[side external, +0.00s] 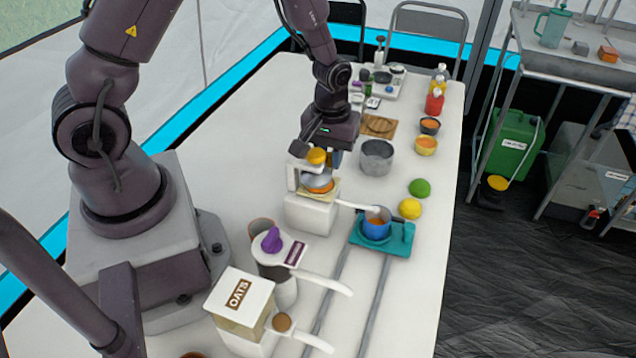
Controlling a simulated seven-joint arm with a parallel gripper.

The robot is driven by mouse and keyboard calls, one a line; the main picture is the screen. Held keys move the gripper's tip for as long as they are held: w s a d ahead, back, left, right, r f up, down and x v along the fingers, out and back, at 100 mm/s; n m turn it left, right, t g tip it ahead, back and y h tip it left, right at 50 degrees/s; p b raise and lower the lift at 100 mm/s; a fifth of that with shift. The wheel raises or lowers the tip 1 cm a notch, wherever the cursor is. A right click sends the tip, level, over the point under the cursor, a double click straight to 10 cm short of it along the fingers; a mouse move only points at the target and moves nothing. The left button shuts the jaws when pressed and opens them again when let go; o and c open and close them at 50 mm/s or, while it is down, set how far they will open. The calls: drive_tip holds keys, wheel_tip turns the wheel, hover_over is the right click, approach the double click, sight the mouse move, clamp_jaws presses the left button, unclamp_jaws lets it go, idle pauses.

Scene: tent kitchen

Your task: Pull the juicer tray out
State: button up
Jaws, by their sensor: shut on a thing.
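The white juicer (311,214) stands mid-table, with an orange dish on top and a pale spout reaching right. A teal tray (398,243) lies right of it, at the far end of two grey rails, and carries a blue cup (376,224) under the spout's end. My gripper (318,156) is over the juicer's top, shut on a yellow-orange piece (316,155) that looks like fruit. The fingertips are small and partly hidden, so I cannot tell whether the piece touches the juicer. The gripper is apart from the tray.
A grey pot (376,157) stands behind the tray. A green fruit (420,188) and a yellow fruit (410,209) lie near the table's right edge. The oats box (239,298) and a purple-knobbed dispenser (272,243) stand in front of the juicer.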

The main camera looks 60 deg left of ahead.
drive_tip(key=w+a, duration=0.4)
drive_tip(key=shift+w+a, duration=0.2)
drive_tip(key=shift+w, duration=0.05)
idle(0.5)
drive_tip(key=o, duration=0.8)
drive_tip(key=shift+r, duration=3.5)
drive_tip(key=shift+s, duration=0.1)
